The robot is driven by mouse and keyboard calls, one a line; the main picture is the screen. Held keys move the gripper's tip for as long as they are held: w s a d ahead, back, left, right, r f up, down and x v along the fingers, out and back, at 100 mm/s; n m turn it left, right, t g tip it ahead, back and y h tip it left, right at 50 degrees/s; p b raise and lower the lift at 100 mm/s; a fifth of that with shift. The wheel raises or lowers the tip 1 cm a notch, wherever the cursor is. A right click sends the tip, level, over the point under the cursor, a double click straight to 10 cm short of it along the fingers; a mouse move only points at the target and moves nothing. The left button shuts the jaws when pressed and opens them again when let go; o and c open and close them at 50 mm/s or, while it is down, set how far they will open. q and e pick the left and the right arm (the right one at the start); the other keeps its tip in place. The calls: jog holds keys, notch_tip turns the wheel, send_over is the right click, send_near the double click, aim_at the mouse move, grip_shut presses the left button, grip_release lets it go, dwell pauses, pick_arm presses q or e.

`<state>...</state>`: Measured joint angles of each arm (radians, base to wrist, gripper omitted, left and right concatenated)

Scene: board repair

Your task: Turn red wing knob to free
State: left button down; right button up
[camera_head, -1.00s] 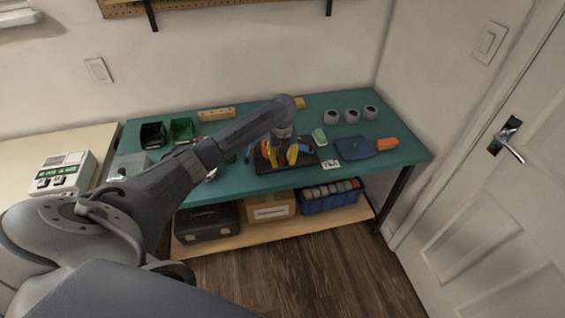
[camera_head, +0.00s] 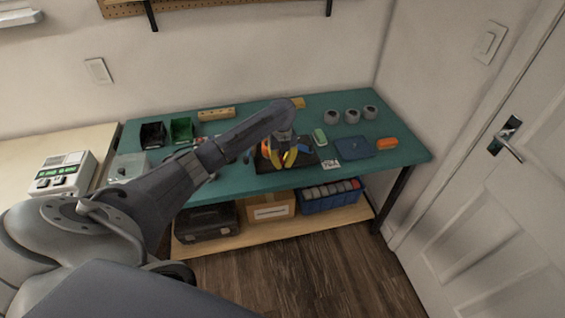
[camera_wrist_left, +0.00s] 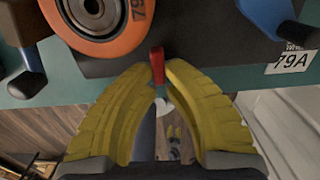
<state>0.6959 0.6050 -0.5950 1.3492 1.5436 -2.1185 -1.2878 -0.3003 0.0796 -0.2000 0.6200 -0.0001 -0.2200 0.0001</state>
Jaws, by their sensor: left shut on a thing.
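The red wing knob (camera_wrist_left: 157,64) shows edge-on in the left wrist view, at the black fixture's near edge. My left gripper (camera_wrist_left: 158,70) has its yellow fingertips close around the knob, one on each side. In the head view my left gripper (camera_head: 283,160) is over the black fixture (camera_head: 303,161) on the teal bench; the knob itself is too small to tell there. In the left wrist view an orange-rimmed wheel (camera_wrist_left: 97,15) lies just beyond the left finger. My right gripper is not in view.
Blue-handled levers stand left (camera_wrist_left: 27,75) and right (camera_wrist_left: 270,18) of the knob.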

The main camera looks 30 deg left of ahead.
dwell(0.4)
pick_arm(q)
jog(key=n, duration=0.4)
jog(key=shift+w+d+n, duration=0.15)
jog(key=shift+w+n, duration=0.15)
jog(key=shift+n, duration=0.1)
jog(key=n, duration=0.3)
jog(key=shift+w+n, duration=0.25)
jog(key=shift+n, duration=0.05)
jog(key=n, duration=0.4)
jog(key=shift+w, duration=0.35)
jog(key=shift+w+n, duration=0.2)
jog(key=shift+n, duration=1.8)
jog(key=c, duration=1.5)
grip_release()
jog(key=shift+o, duration=0.2)
